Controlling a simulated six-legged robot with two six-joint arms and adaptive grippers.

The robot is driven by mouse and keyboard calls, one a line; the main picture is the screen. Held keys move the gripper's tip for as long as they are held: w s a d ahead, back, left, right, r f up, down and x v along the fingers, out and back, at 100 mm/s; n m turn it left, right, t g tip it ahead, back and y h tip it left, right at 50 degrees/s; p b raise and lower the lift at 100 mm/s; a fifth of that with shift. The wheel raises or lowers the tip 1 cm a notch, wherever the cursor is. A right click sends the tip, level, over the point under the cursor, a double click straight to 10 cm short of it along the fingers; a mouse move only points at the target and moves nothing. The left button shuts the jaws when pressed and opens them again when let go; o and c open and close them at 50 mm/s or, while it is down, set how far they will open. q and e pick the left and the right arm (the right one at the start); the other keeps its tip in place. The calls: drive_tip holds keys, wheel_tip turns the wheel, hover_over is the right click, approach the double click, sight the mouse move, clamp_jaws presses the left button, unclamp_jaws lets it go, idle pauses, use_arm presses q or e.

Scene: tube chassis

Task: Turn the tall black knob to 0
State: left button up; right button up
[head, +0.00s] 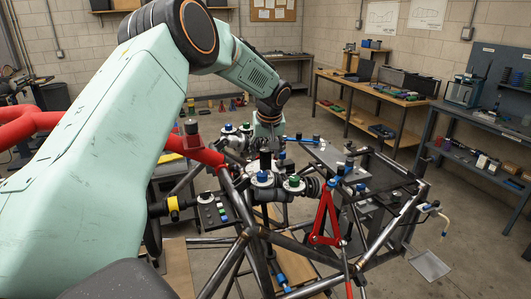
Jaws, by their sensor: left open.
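The tall black knob (265,160) stands upright on a pale round dial near the middle of the tube chassis (262,234). A blue part shows at its foot. The dial marks are too small to read, so I cannot tell where the knob points. My left arm reaches over from the left, and its left gripper (269,143) hangs down close behind the knob, open. The knob partly hides the fingers, and I cannot tell whether they touch it. My right gripper is not in view.
A green-topped knob (294,181) stands just right of the tall knob. A blue-topped knob (228,128) is behind to the left. A switch box (212,211) sits front left. A red bracket (325,219) and a flat plate (335,158) are to the right. Workbenches line the walls.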

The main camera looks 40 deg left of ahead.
use_arm(q)
drive_tip(key=v, duration=0.7)
drive_tip(key=shift+d+r, duration=0.1)
drive_tip(key=shift+s, duration=0.1)
idle(0.4)
